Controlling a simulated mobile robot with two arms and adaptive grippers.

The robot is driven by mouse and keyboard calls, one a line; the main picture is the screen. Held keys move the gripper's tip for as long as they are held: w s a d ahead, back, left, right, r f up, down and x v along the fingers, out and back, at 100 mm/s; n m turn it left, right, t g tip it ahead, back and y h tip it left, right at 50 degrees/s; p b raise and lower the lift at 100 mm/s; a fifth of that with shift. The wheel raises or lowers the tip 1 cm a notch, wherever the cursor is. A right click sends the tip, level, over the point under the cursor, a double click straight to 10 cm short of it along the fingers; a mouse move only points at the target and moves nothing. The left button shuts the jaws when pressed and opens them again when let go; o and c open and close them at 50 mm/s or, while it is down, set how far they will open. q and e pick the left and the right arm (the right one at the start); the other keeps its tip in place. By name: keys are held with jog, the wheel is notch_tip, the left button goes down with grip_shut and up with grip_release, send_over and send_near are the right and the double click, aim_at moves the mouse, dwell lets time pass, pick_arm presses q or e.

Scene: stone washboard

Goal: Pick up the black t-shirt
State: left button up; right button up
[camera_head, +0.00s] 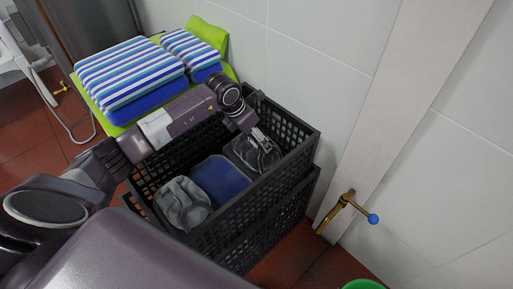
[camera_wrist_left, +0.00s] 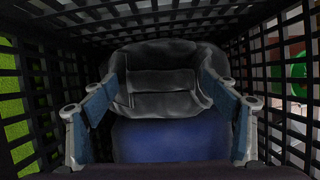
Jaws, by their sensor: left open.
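A black folded garment (camera_wrist_left: 165,76), which looks like the black t-shirt, lies in the black crate (camera_head: 262,212). My left gripper (camera_head: 262,152) is inside the crate's far right part, over this garment, and hides much of it in the head view. In the left wrist view the fingers of the left gripper (camera_wrist_left: 162,90) are open, one on each side of the garment. Whether they touch it I cannot tell. My right gripper is not in view.
The crate's lattice walls surround the gripper closely. Striped folded towels (camera_head: 130,74) stand behind. A pipe with a blue knob (camera_head: 373,218) is at right.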

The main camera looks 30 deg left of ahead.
pick_arm(q)
jog(key=shift+c, duration=0.4)
jog(key=c, duration=1.7)
jog(key=shift+o, duration=0.2)
jog(key=shift+r, duration=0.15)
